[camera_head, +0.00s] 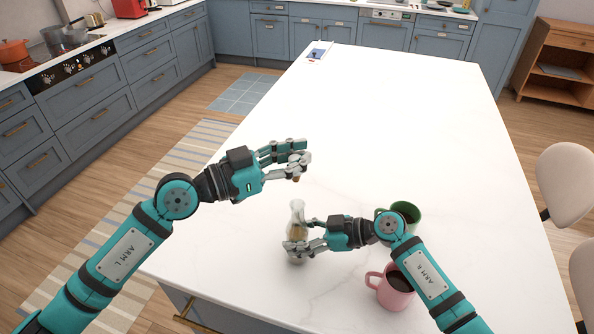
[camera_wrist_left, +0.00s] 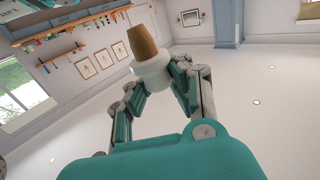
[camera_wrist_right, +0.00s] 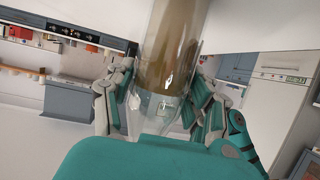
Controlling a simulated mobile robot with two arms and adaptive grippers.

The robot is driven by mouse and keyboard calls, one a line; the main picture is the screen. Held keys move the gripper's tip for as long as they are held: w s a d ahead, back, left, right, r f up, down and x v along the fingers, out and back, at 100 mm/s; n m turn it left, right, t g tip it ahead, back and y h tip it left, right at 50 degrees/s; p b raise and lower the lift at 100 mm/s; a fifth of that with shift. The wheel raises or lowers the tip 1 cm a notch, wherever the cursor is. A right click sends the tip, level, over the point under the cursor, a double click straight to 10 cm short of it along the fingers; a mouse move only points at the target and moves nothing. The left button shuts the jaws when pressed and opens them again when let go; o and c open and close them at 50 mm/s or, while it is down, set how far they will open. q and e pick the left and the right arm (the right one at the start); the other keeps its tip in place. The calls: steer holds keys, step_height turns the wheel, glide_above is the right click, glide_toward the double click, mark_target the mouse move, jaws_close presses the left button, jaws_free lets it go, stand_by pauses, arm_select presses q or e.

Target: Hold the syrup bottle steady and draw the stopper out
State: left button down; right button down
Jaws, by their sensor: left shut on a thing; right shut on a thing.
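The syrup bottle (camera_head: 297,212) is clear glass with brown syrup inside and stands upright near the island's front edge. My right gripper (camera_head: 294,244) is shut around its body; in the right wrist view the bottle (camera_wrist_right: 170,50) rises between the fingers, which cover part of it. My left gripper (camera_head: 300,160) is shut on the stopper (camera_head: 296,179), above the bottle's open mouth and apart from it. In the left wrist view the stopper (camera_wrist_left: 141,44) shows a tan cork end and a white knob between the fingertips.
A pink mug (camera_head: 392,292) with dark contents stands right of the bottle, close to my right arm. A green mug (camera_head: 407,211) stands behind that arm. The white island top (camera_head: 400,110) is clear further back, apart from a small flat blue-and-white item (camera_head: 318,54) at its far left corner.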

steer(key=shift+c, duration=2.1)
jaws_free()
